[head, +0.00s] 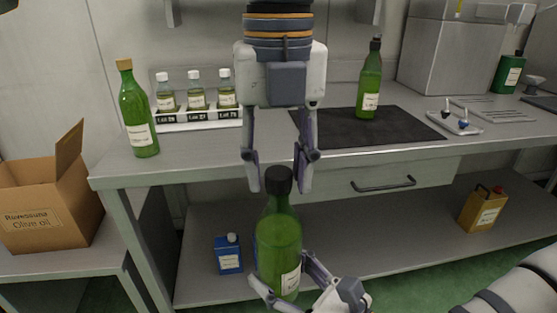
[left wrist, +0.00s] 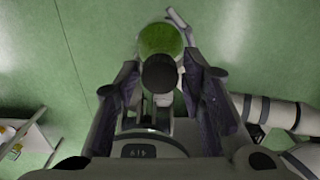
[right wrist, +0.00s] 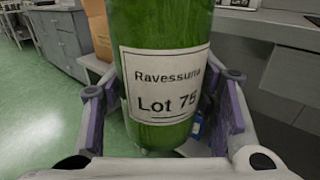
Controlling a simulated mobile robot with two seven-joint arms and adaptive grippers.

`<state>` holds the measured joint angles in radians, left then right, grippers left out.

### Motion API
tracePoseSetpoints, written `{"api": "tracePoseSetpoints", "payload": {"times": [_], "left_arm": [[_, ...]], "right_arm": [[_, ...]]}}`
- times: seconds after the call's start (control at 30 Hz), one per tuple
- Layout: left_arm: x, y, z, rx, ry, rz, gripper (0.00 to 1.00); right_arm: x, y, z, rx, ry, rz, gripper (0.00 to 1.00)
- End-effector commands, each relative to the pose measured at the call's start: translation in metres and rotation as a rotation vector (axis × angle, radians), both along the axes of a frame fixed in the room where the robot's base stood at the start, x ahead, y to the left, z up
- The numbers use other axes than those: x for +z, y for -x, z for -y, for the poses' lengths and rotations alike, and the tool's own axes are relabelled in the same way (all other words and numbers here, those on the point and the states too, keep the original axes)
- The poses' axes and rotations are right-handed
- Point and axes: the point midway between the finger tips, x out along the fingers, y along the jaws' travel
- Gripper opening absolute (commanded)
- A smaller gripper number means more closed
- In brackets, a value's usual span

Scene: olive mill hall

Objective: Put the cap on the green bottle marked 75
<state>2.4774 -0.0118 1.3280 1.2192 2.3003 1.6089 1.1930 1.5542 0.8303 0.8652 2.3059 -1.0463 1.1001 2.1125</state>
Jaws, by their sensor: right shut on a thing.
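The green bottle (head: 278,245) is upright, held in front of the bench. Its label (right wrist: 165,95) reads Ravessuna and appears to say Lot 75 in the right wrist view. My right gripper (head: 290,290) is shut around the bottle's lower body. A black cap (head: 278,180) sits at the top of the bottle's neck; how far it is seated I cannot tell. It also shows from above in the left wrist view (left wrist: 160,72). My left gripper (head: 279,172) points down from above, its fingers open on either side of the cap with gaps visible.
On the bench (head: 205,163) stand a cork-topped green bottle (head: 139,115), a rack of several small lot bottles (head: 197,117), a dark mat (head: 335,130) with another green bottle (head: 370,85), and a small tray (head: 455,126). A cardboard box (head: 45,205) is at the left.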

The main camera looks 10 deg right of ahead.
Motion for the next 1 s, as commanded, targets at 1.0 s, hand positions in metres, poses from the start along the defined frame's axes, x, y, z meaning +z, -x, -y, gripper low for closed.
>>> {"api": "tracePoseSetpoints", "payload": {"times": [1.0], "left_arm": [[-0.0001, 0.0002, 0.0006, -1.626, 0.002, 0.002, 0.0]], "right_arm": [[0.0027, -0.0004, -0.0005, 0.001, -0.003, 0.007, 0.0]]}}
